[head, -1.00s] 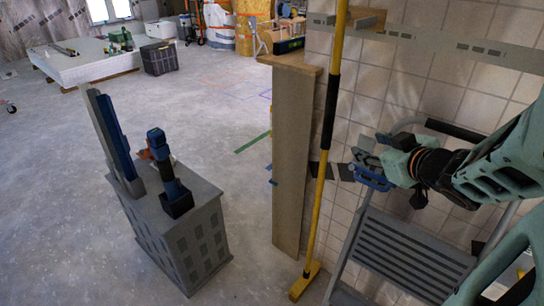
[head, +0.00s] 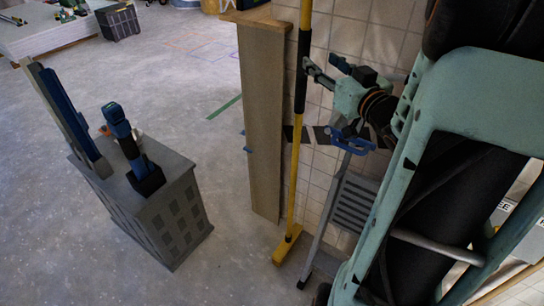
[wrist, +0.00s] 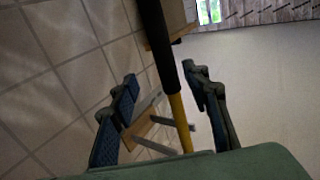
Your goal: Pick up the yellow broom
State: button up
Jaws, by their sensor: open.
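The yellow broom (head: 297,165) stands nearly upright by the tiled wall, its yellow head (head: 287,244) on the floor and a black grip section on its handle. My gripper (head: 318,101) is open just right of the handle, near the lower end of the black section. In the wrist view the handle (wrist: 176,108) runs between the two spread fingers of my gripper (wrist: 160,78), with a visible gap on both sides. I cannot tell exactly how deep the handle sits between them.
A grey stepladder (head: 352,205) stands behind and below my gripper. A wooden post (head: 262,120) is just left of the broom. A grey crate-like box (head: 165,215) with tools on top stands at left. The floor between is clear.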

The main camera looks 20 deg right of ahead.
aim_at(307, 52)
jog(key=w, duration=0.3)
jog(key=shift+w+a, duration=0.1)
jog(key=shift+a, duration=0.05)
jog(key=shift+w+a+r+b, duration=0.1)
jog(key=shift+w+a+b, duration=0.15)
jog(key=shift+w, duration=1.1)
jog(key=shift+w+a+b, duration=0.1)
jog(key=shift+w+a, duration=0.2)
jog(key=shift+w, duration=1)
jog(key=c, duration=1.2)
jog(key=shift+r, duration=0.1)
grip_shut()
